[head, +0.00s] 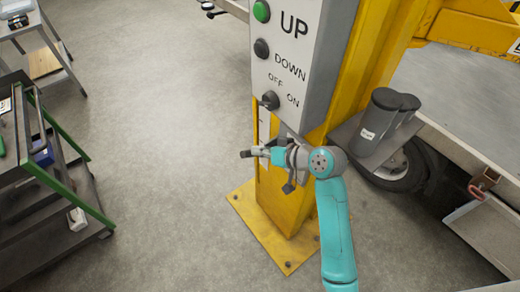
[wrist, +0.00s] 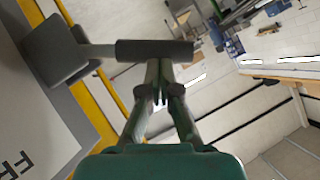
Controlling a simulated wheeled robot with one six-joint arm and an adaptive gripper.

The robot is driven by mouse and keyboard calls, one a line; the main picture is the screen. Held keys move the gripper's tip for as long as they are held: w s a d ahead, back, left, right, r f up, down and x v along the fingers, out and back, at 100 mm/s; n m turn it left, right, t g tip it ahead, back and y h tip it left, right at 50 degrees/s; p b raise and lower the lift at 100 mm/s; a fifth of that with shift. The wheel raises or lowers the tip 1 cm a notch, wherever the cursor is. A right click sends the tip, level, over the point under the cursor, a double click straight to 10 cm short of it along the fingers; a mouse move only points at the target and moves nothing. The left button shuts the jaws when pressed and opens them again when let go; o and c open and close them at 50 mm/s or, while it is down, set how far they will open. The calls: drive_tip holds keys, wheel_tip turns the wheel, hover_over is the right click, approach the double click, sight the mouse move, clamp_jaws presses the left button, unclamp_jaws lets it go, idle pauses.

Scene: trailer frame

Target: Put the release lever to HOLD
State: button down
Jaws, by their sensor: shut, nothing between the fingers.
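The release lever shows in the wrist view as a dark cylindrical grip (wrist: 155,50) on a short grey bar, joined to a dark grey pivot block (wrist: 60,48). The grip lies crosswise at the fingertips of my gripper (wrist: 159,70). The fingers are closed together with nothing between them; whether they touch the grip I cannot tell. In the head view my gripper (head: 263,152) points left beside the yellow post, below the control box, and a dark end (head: 246,153) shows at its tips. A panel with the letters "FR" (wrist: 17,165) is cut off at lower left; no HOLD mark is readable.
The control box (head: 292,60) with UP, DOWN and OFF/ON controls hangs above my gripper on the yellow post (head: 350,70). A dark holder with two cylinders (head: 378,125) stands right of it. A shelved cart (head: 60,190) is at left. The floor between is clear.

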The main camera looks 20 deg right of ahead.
drive_tip(key=shift+a+f, duration=0.15)
drive_tip(key=s+a+f+n+t+h, duration=0.1)
drive_tip(key=a+f+n+h, duration=0.2)
drive_tip(key=f, duration=0.7)
drive_tip(key=shift+n+t+h, duration=0.3)
drive_tip(key=shift+n+h, duration=1)
drive_tip(key=shift+h, duration=0.4)
drive_tip(key=shift+f, duration=0.1)
drive_tip(key=v, duration=1.2)
drive_tip(key=shift+d, duration=0.1)
